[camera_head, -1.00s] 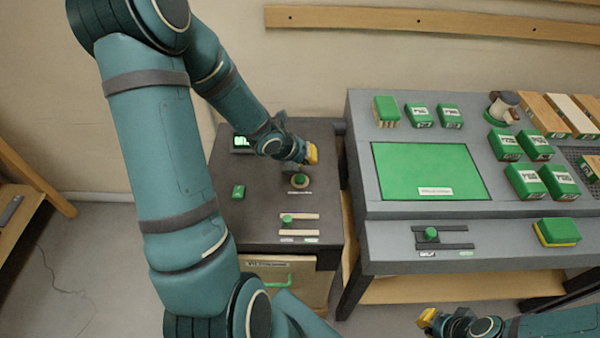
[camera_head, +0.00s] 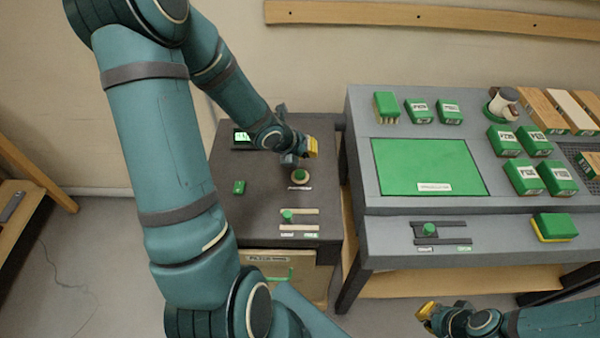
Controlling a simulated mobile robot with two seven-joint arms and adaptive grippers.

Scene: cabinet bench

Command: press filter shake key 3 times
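My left gripper (camera_head: 312,147) has yellow fingertips and is just behind and slightly right of the key in the picture. Whether its fingers are apart, or any part touches the key, I cannot tell. My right gripper (camera_head: 427,311) is low in the picture, in front of the grey bench, away from the key. Its finger gap is not clear.
The dark cabinet also carries a lit green display (camera_head: 241,137), a small green block (camera_head: 239,187) and a slider with a green knob (camera_head: 287,215). The grey bench (camera_head: 375,215) stands close on the right, with a green panel and several green boxes.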

